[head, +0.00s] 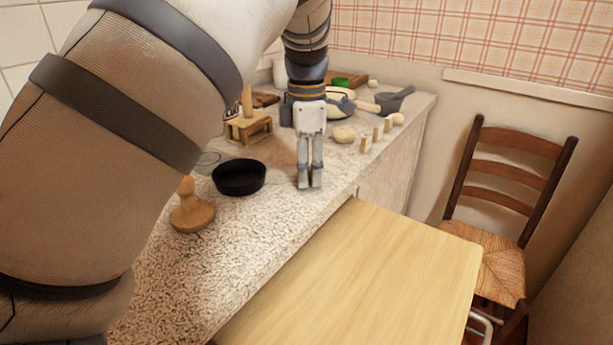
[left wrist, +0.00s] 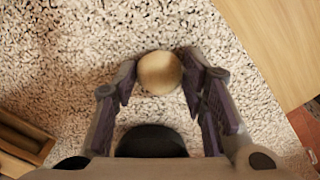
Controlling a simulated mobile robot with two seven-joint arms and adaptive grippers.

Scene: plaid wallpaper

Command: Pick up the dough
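The dough, a round beige ball (left wrist: 159,73), lies between the fingertips of my left gripper (left wrist: 158,82) in the left wrist view. The dark finger pads are spread to either side, very close to the ball; I cannot tell whether both touch it. In the head view my left gripper (head: 310,186) points straight down, with its fingertips close to the speckled counter (head: 215,270). The ball between the fingers cannot be made out there. My right gripper is not in view.
A black bowl (head: 239,178) stands left of the gripper, with a wooden stamp-like tool (head: 191,209) nearer. A small wooden stand (head: 248,128) is behind. Another pale round item (head: 344,134) lies farther right. A wooden table (head: 375,270) adjoins the counter; a chair (head: 500,270) stands beyond.

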